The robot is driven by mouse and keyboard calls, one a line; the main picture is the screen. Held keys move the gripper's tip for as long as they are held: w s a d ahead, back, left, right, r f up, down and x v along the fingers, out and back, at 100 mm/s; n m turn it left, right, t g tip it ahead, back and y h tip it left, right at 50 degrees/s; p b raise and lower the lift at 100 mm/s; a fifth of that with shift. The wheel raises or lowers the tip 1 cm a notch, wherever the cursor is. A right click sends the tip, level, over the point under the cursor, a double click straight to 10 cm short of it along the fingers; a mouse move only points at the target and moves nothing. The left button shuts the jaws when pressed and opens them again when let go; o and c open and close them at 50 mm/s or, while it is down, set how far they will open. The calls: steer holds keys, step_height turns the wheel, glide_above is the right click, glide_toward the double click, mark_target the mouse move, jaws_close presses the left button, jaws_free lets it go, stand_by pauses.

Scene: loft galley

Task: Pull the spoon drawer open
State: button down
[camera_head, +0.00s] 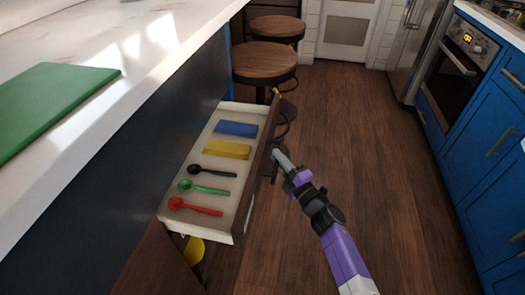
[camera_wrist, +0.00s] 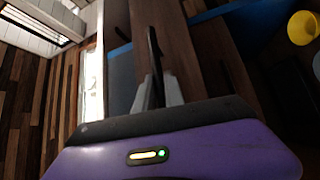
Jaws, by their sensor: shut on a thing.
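The spoon drawer (camera_head: 197,228) stands well out from the dark island side, its light inside open to view. It holds a black spoon (camera_head: 212,170), a green spoon (camera_head: 205,188) and a red spoon (camera_head: 195,206) lying side by side. My gripper (camera_head: 277,156) is at the outer side of the dark wooden drawer front. In the wrist view, the fingers of my gripper (camera_wrist: 158,92) are shut on a dark drawer handle (camera_wrist: 153,48). In the head view the handle is mostly hidden behind the front and my gripper.
A yellow block (camera_head: 228,150) and a blue block (camera_head: 236,129) lie farther back in the drawer. A yellow thing (camera_head: 194,250) shows below it. Wooden stools (camera_head: 264,62) stand beyond the drawer. The wood floor (camera_head: 370,150) to the right is clear, up to blue cabinets (camera_head: 478,150).

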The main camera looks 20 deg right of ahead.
steer(key=s+d+p, duration=0.3)
steer(key=s+d, duration=0.5)
steer(key=d, duration=0.2)
steer(key=shift+d, duration=0.4)
steer(key=shift+f, duration=0.1)
steer(key=c, duration=1.4)
jaws_free()
steer(key=shift+c, duration=0.2)
steer(key=s+d+f, duration=0.1)
steer(key=s, duration=0.6)
steer(key=shift+s+p, duration=0.35)
steer(key=shift+d, duration=0.15)
